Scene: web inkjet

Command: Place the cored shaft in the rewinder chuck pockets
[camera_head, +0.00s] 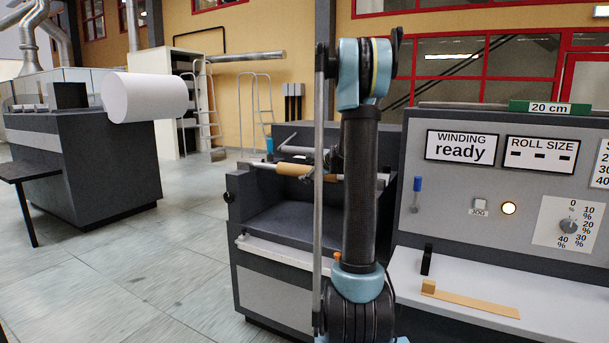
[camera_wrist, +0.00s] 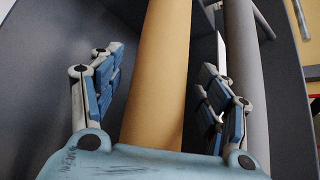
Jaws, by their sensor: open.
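The cored shaft lies across the rewinder (camera_head: 265,215) in the head view. In the wrist view the tan core (camera_wrist: 160,85) runs lengthwise between the fingers of my gripper (camera_wrist: 160,62). The blue-padded fingers are open, one on each side of the core, with a gap to it on both sides. The chuck pockets are too small or hidden, so I cannot tell whether the shaft ends are seated.
A grey roller (camera_wrist: 247,80) runs beside the core in the wrist view. The control panel (camera_head: 500,190) reads "WINDING ready", with a white ledge below holding a tan strip (camera_head: 475,304). A machine with a white roll (camera_head: 145,97) stands left; the floor between is clear.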

